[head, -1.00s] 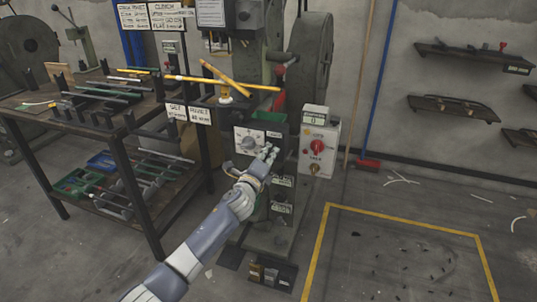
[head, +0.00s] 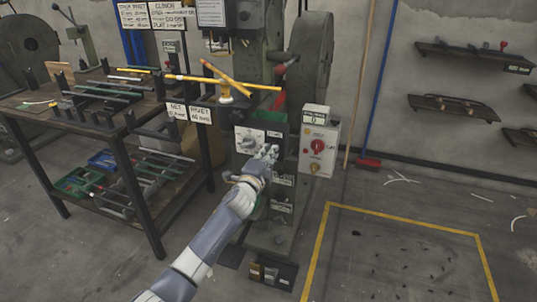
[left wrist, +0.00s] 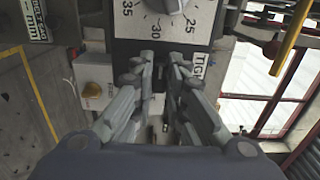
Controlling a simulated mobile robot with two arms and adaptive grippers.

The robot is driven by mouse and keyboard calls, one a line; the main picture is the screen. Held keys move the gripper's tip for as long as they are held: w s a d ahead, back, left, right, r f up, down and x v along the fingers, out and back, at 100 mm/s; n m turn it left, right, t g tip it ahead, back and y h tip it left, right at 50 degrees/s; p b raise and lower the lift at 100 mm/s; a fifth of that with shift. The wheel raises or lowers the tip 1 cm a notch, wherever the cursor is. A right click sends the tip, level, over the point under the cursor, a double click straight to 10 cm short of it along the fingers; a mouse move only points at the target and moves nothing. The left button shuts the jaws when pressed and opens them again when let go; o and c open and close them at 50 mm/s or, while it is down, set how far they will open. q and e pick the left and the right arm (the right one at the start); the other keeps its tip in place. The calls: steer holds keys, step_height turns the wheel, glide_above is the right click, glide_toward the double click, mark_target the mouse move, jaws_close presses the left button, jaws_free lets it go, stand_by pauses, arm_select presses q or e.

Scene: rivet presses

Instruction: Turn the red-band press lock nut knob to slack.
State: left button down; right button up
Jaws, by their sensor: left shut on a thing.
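My left gripper (head: 268,153) reaches the front panel of the press, just right of and below its white dial plate (head: 241,133). Its fingers are shut on the lock nut knob, which they almost wholly hide in both views. In the left wrist view the two fingers (left wrist: 162,64) point at the black panel, beneath a round grey dial knob (left wrist: 166,5) on a scale that reads 25, 30 and 35. A white label starting "TIGH" (left wrist: 200,65) sits to the right of the fingers. My right gripper is not in view.
A control box with a red knob (head: 317,146) stands right of the press. A workbench (head: 128,131) with rods and tools stands at the left. Yellow bars (head: 230,86) cross in front of the press, above the gripper. The yellow-lined floor area (head: 400,222) is mostly clear.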

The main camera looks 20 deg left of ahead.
arm_select(q)
steer(key=shift+d, duration=0.1)
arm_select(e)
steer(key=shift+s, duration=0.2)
arm_select(q)
steer(key=c, duration=1.6)
jaws_free()
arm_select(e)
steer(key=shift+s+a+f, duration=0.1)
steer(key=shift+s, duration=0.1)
arm_select(q)
steer(key=s, duration=1.2)
steer(key=shift+a, duration=0.2)
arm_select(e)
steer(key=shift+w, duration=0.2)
arm_select(q)
steer(key=shift+f, duration=0.1)
